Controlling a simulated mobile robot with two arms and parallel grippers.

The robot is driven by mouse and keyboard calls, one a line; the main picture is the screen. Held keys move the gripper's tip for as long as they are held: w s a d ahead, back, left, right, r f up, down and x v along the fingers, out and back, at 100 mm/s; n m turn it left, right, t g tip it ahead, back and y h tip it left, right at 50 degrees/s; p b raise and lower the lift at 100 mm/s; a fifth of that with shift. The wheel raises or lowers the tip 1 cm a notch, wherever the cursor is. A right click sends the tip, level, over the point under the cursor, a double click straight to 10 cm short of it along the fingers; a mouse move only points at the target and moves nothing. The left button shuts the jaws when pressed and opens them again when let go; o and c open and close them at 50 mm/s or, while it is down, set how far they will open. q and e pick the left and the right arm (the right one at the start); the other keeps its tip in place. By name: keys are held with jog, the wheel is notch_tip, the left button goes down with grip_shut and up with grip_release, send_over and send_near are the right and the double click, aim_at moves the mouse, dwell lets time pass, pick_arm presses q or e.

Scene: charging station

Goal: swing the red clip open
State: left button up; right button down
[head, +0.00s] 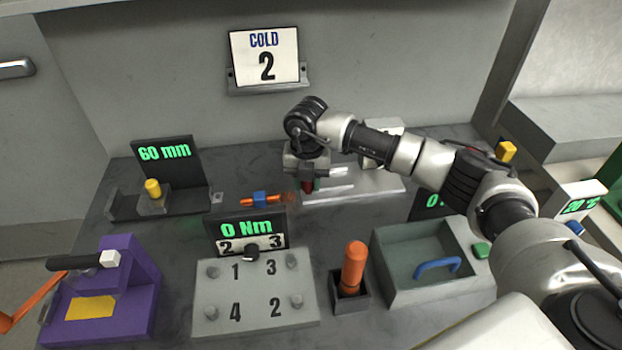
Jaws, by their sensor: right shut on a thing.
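My right gripper (306,180) comes in from the right and points down at the back middle of the bench. It is shut on a small red part, the red clip (307,187), of which only a little shows below the fingers. The clip is at the left end of a pale grey plate (375,190). The gripper hides most of the clip, so I cannot tell how far it is swung. My left gripper is not in view.
An orange tool with a blue middle (260,198) lies just left of the gripper. In front stand a "0 Nm" display (246,228), a numbered bolt plate (254,290), an orange-handled tool (353,268) and a grey bin (400,285). A purple fixture (135,275) is at the left.

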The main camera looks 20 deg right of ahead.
jog(key=shift+r, duration=0.1)
jog(key=c, duration=0.8)
grip_release()
jog(key=shift+a, duration=0.1)
notch_tip(320, 180, up, 11)
jog(key=shift+f+b, duration=0.1)
jog(key=shift+b, duration=0.35)
